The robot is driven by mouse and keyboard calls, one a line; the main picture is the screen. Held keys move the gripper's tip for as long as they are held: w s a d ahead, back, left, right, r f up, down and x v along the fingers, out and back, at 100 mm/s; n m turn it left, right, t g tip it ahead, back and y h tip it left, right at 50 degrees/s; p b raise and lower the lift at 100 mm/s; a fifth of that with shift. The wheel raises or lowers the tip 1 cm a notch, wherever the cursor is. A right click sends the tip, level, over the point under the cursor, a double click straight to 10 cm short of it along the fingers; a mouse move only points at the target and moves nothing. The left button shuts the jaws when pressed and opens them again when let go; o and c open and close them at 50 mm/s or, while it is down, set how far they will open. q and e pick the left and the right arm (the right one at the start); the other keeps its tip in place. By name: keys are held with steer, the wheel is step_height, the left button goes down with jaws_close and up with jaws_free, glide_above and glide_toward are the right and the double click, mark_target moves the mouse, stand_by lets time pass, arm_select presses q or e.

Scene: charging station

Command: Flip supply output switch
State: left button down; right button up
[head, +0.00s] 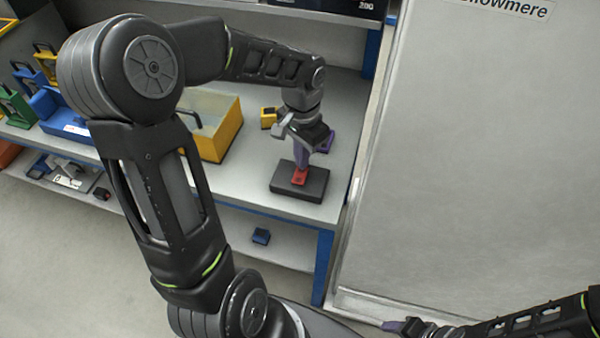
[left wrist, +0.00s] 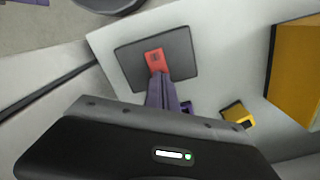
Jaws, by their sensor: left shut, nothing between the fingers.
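The switch is a red rocker (head: 299,177) on a flat dark base (head: 312,188) near the front right corner of the bench. In the left wrist view the red rocker (left wrist: 155,60) and its dark base (left wrist: 183,45) lie at the top middle. My left gripper (head: 302,168) is shut, with its purple fingers pointing down at the red rocker; their tips are at it or just above it, and I cannot tell if they touch. The fingers (left wrist: 160,78) hide part of the rocker in the left wrist view. My right gripper (head: 402,325) shows at the lower right, its finger state unclear.
A yellow bin (head: 222,145) stands left of the switch. Blue, green and yellow holders (head: 52,105) are at the far left. A grey panel (head: 470,150) rises to the right.

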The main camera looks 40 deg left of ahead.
arm_select(q)
steer(key=shift+f+b, duration=0.7)
steer(key=shift+f, duration=0.25)
stand_by(0.3)
steer(key=shift+r, duration=0.1)
steer(key=shift+r+p, duration=2.75)
steer(key=shift+r, duration=0.75)
